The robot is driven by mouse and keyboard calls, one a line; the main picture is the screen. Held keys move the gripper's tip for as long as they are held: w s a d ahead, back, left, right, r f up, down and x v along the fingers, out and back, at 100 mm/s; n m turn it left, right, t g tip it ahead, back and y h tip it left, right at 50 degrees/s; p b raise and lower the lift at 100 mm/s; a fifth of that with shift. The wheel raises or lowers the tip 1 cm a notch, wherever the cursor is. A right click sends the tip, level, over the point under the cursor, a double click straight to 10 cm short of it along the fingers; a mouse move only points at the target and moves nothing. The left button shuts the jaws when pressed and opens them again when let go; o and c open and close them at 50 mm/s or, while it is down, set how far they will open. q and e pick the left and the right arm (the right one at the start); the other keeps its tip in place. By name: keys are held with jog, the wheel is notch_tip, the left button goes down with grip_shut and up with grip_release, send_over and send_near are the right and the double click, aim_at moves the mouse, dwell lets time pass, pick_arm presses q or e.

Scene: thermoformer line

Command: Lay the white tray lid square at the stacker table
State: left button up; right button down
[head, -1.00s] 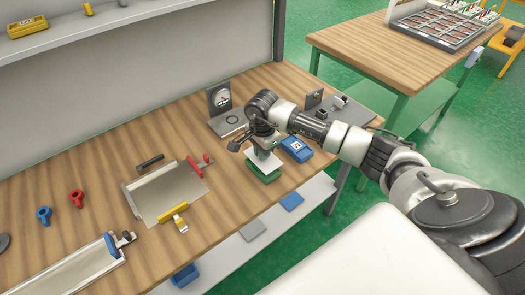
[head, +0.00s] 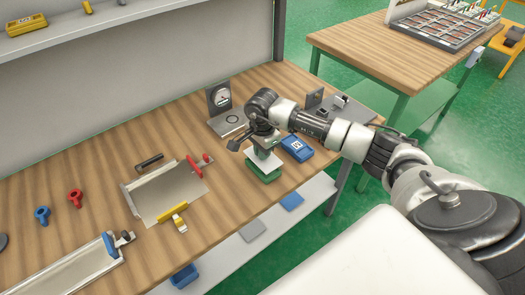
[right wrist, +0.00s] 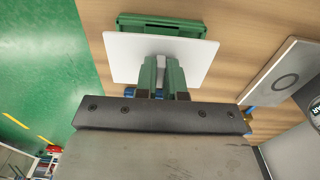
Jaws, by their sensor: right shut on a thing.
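The white tray lid (head: 262,162) is a small flat square plate. My right gripper (right wrist: 161,75) has green fingers shut on the lid's near edge, also seen in the right wrist view (right wrist: 120,58). In the head view the gripper and wrist are above the lid and hide part of it. A green tray (head: 264,176) is just below and behind the lid, near the front edge of the wooden table (head: 110,160). Whether the lid touches the green tray I cannot tell. My left gripper is not in view.
A dial gauge stand (head: 220,104) stands behind the lid, and a blue box (head: 297,148) is close on its right. A metal plate with clamps (head: 168,192) lies to the left, with bare wood between. A shelf (head: 300,205) runs below the front edge.

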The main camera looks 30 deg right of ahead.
jog(key=shift+f+b, duration=1.55)
jog(key=c, duration=1.1)
grip_release()
jog(key=shift+c, duration=0.2)
jog(key=shift+r, duration=0.1)
notch_tip(320, 180, up, 11)
jog(key=shift+f+b, duration=0.1)
jog(key=shift+b, duration=0.5)
